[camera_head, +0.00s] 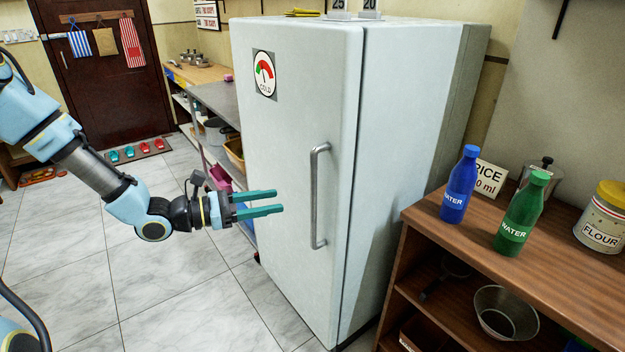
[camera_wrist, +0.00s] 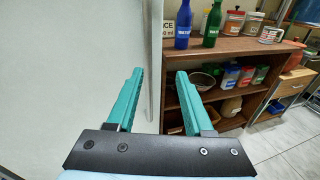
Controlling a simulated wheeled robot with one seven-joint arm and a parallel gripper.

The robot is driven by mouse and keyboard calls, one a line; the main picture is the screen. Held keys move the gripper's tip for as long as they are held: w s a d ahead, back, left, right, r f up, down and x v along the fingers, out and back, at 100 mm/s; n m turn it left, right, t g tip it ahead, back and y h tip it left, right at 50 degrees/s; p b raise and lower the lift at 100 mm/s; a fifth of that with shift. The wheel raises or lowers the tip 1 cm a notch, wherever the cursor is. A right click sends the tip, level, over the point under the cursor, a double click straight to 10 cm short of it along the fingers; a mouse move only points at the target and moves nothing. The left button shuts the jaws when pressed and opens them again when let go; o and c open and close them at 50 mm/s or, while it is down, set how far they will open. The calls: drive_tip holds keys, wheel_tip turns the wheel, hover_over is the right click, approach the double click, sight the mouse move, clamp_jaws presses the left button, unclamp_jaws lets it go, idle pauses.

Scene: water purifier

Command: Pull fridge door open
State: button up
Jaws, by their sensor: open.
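The fridge (camera_head: 290,200) is a pale, tall unit with its door shut. A vertical metal handle (camera_head: 316,195) is on the right part of the door front. My gripper (camera_head: 280,202) is open and empty in front of the door, to the left of the handle and apart from it. In the wrist view my two teal fingers (camera_wrist: 158,88) point forward with a gap between them. The fridge door (camera_wrist: 80,60) fills the left of that view. A thin vertical bar, perhaps the handle, shows beyond the fingers there.
A wooden shelf unit (camera_head: 480,262) stands right of the fridge. It holds a blue bottle (camera_head: 459,188), a green bottle (camera_head: 520,215) and a flour tin (camera_head: 603,220). A metal table (camera_head: 213,98) stands behind the fridge's left side. The tiled floor (camera_head: 180,290) in front is clear.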

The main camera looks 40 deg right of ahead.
sight(314, 184)
drive_tip(key=shift+n+t+h, duration=0.5)
drive_tip(key=shift+n+h, duration=0.1)
drive_tip(key=shift+n, duration=0.2)
drive_tip(key=shift+w+r+p+x, duration=0.1)
drive_tip(key=shift+w+p+x, duration=0.35)
drive_tip(key=shift+x, duration=1.55)
drive_tip(key=shift+r+p+x, duration=0.1)
drive_tip(key=shift+p+x, duration=0.65)
drive_tip(key=shift+x, duration=1.25)
drive_tip(key=shift+w+r+p+x, duration=0.1)
drive_tip(key=shift+w+p+x, duration=0.35)
drive_tip(key=shift+x, duration=1.55)
drive_tip(key=shift+s+d, duration=0.2)
clamp_jaws()
